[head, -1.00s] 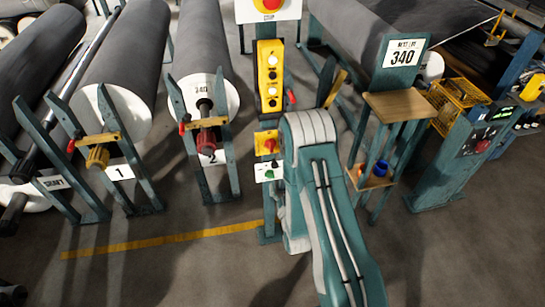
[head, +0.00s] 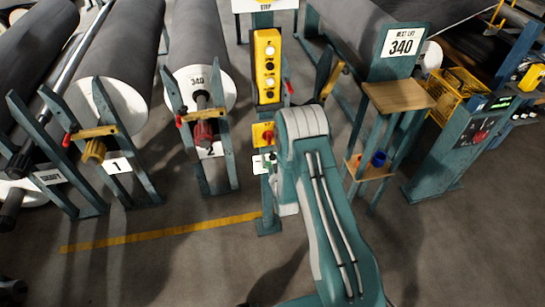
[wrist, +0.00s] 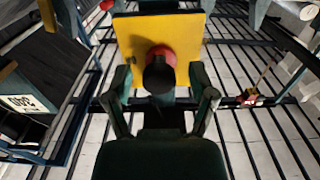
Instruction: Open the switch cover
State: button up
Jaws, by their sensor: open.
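In the head view, a small yellow switch box (head: 257,135) with a red switch (head: 267,135) is on a teal post, just left of my arm. In the wrist view, a square yellow plate (wrist: 188,35) carries a round red part (wrist: 163,55) with a black cylindrical piece (wrist: 159,76) in front. I cannot tell which part is the cover. My gripper (wrist: 160,92) is open, its dark fingers on either side below the plate. Contact cannot be told. In the head view my arm hides the gripper.
A tall yellow button box (head: 267,65) is above the switch box. A white label plate (head: 258,163) is below. Large grey rolls (head: 195,35) on teal stands are at left. A wooden-topped stand (head: 398,96) and a control console (head: 460,145) are at right. Front floor is mostly clear.

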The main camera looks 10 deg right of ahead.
grip_shut()
jog(key=shift+r, duration=0.1)
jog(key=s+r+g, duration=0.1)
jog(key=r+g, duration=0.1)
jog(key=s+r+g, duration=0.1)
jog(key=g, duration=0.1)
jog(key=shift+s+r, duration=0.3)
jog(key=shift+r, duration=0.1)
notch_tip(320, 180, up, 14)
jog(key=g, duration=1.1)
send_over(271, 148)
jog(key=s, duration=0.3)
jog(key=shift+f, duration=0.15)
